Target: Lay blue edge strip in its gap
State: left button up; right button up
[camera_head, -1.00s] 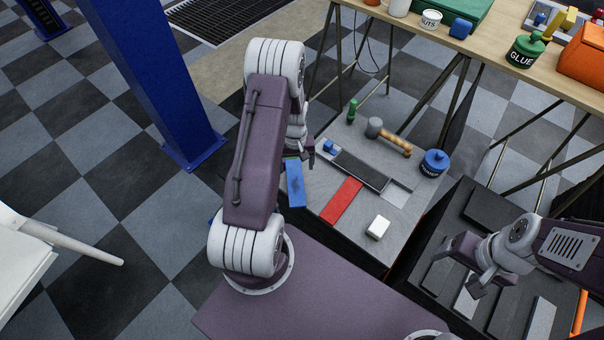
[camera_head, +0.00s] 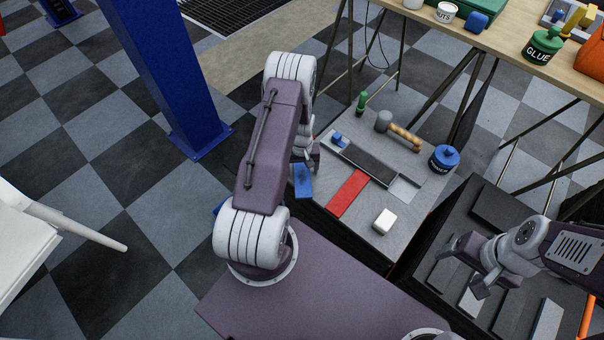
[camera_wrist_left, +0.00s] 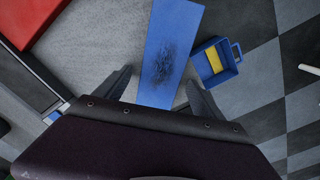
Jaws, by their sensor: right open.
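The blue edge strip (camera_head: 304,181) lies along the left edge of the grey work surface, with a dark scuffed patch on top; it fills the middle of the left wrist view (camera_wrist_left: 168,45). My left gripper (camera_head: 311,160) is over the strip's far end. In the left wrist view its fingers (camera_wrist_left: 159,85) are apart, one on each side of the strip, with room visible on the left side. A long dark recess (camera_head: 368,162) lies in the grey surface to the right; I cannot tell whether it is the strip's gap. My right gripper (camera_head: 459,272) is open and empty.
A blue bin (camera_wrist_left: 216,62) shows beside the strip. A blue column (camera_head: 165,75) stands left; dark slabs (camera_head: 495,207) lie right.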

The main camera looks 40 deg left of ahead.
aim_at(305, 172)
pick_arm(q)
jog(key=c, duration=1.4)
jog(key=shift+r, duration=0.1)
jog(key=shift+r, duration=0.3)
jog(key=r, duration=0.2)
jog(key=d+r+p, duration=0.1)
jog(key=r, duration=0.1)
jog(key=shift+w, duration=0.2)
jog(key=w+d+r, duration=0.1)
jog(key=d+r, duration=0.1)
jog(key=d, duration=0.1)
jog(key=w+d+r, duration=0.1)
jog(key=d+r, duration=0.1)
jog(key=d, duration=0.1)
jog(key=w+d+r+p, duration=0.1)
jog(key=d+r, duration=0.1)
jog(key=d, duration=0.2)
jog(key=shift+w+d+r, duration=0.1)
